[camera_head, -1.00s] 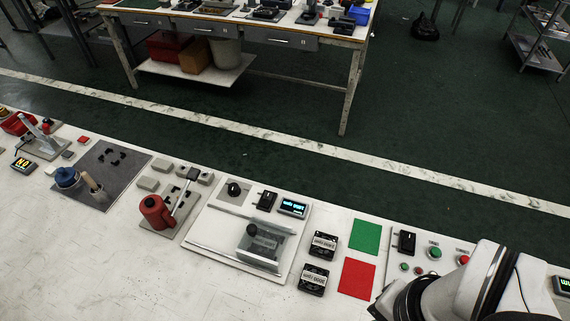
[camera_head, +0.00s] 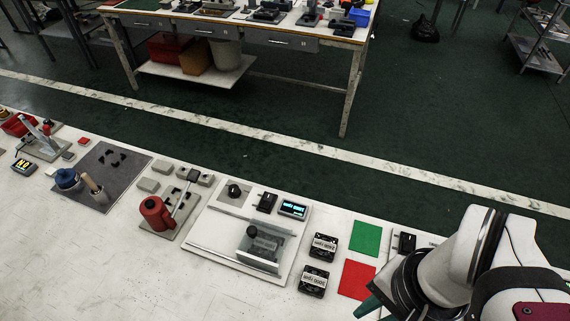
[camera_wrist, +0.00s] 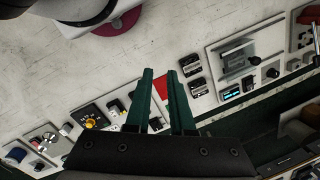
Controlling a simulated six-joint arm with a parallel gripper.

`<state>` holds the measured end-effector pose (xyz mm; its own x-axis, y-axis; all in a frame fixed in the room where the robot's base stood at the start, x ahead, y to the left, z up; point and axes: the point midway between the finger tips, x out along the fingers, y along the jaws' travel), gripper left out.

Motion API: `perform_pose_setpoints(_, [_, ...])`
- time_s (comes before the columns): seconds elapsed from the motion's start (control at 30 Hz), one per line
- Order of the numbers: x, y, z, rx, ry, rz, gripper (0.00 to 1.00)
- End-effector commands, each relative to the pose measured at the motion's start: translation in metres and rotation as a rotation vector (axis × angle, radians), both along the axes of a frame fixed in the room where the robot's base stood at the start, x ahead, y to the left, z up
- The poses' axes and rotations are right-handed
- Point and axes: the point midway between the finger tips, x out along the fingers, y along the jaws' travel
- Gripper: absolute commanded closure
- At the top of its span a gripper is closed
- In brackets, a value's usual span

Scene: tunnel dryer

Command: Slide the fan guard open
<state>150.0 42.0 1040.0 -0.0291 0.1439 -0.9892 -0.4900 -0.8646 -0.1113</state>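The fan guard (camera_head: 262,258) is a clear panel with a dark round knob (camera_head: 252,231). It sits between two rails on a white board (camera_head: 212,246), toward the board's lower right side. A dark labelled block shows behind the clear panel. The guard also shows in the wrist view (camera_wrist: 236,65), partly small and unclear. My gripper (camera_wrist: 160,72) has two green fingers with a gap between them and nothing held.
Two black fan units (camera_head: 323,246) stand right of the board. A green square (camera_head: 365,238) and a red square (camera_head: 356,279) lie beside them. A dial (camera_head: 234,191), a black switch (camera_head: 266,202) and a lit display (camera_head: 293,209) line the board's back.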

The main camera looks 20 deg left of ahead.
Motion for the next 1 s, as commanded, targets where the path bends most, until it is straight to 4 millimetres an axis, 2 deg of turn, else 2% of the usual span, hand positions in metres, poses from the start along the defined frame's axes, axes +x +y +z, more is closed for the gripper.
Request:
perform_pose_setpoints(0.03, [0.026,0.014,0.01,-0.018,0.016,-0.007,0.68])
perform_pose_setpoints(0.07, [0.046,0.028,0.017,-0.033,0.023,-0.026,0.62])
perform_pose_setpoints(0.1, [0.072,0.052,0.023,-0.058,0.029,-0.055,0.55])
perform_pose_setpoints(0.17, [0.105,0.096,0.026,-0.09,0.031,-0.103,0.44])
perform_pose_setpoints(0.2, [0.122,0.129,0.025,-0.108,0.028,-0.136,0.38])
perform_pose_setpoints(0.3, [0.142,0.202,0.014,-0.137,0.009,-0.207,0.38])
perform_pose_setpoints(0.4, [0.144,0.247,0.003,-0.148,-0.005,-0.254,0.38])
perform_pose_setpoints(0.47, [0.144,0.257,-0.001,-0.15,-0.008,-0.268,0.38])
perform_pose_setpoints(0.57, [0.144,0.259,-0.015,-0.151,-0.009,-0.274,0.38])
perform_pose_setpoints(0.9, [0.144,0.258,-0.113,-0.152,-0.006,-0.274,0.38])
perform_pose_setpoints(1.0, [0.144,0.258,-0.135,-0.15,-0.007,-0.275,0.38])
